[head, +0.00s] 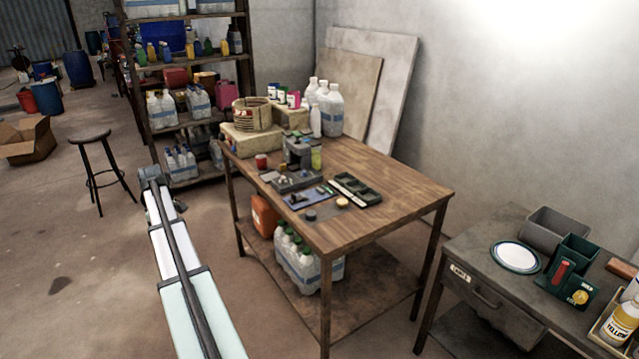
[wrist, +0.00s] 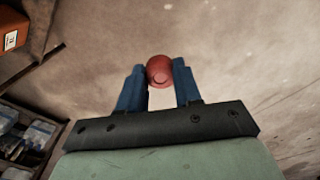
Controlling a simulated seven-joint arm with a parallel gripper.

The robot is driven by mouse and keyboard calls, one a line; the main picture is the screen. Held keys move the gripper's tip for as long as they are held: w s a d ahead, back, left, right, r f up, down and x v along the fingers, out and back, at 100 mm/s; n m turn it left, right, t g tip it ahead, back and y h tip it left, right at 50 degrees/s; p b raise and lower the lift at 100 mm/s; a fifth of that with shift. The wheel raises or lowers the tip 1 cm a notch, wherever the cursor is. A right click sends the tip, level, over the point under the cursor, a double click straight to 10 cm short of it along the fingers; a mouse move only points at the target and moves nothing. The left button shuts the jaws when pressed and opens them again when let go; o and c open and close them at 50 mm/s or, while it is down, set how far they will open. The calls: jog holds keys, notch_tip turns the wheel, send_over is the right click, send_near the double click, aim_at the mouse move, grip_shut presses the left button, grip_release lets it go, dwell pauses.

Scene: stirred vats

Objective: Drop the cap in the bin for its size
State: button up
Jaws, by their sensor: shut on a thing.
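In the wrist view my gripper (wrist: 160,76) is shut on a round red cap (wrist: 159,70), held between the tips of its two blue fingers. Bare floor shows behind the cap. In the head view my arm reaches up the left of the picture, over the floor left of the wooden table; the cap cannot be made out there. A dark tray with compartments (head: 356,188) lies on the wooden table.
The wooden table (head: 385,215) also holds a dark disc (head: 310,214), a light disc (head: 342,203), a red can (head: 261,161), and white jugs (head: 330,108) at the back. A stool (head: 96,170) and a loaded shelf (head: 185,122) stand behind. The front left floor is clear.

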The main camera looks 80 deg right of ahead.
jog(key=s+d+r, duration=0.4)
jog(key=s+d, duration=1.4)
jog(key=d, duration=0.3)
jog(key=s+d+r, duration=0.3)
jog(key=s+d, duration=1.4)
jog(key=d, duration=0.3)
jog(key=s+d+r+m, duration=0.1)
jog(key=s+d, duration=0.3)
jog(key=s, duration=0.4)
jog(key=s+d+r, duration=0.1)
jog(key=s+d, duration=0.3)
jog(key=s, duration=0.3)
jog(key=shift+d+f, duration=0.15)
jog(key=shift+f, duration=2.95)
jog(key=o, duration=1.2)
jog(key=shift+c, duration=0.2)
notch_tip(320, 180, up, 14)
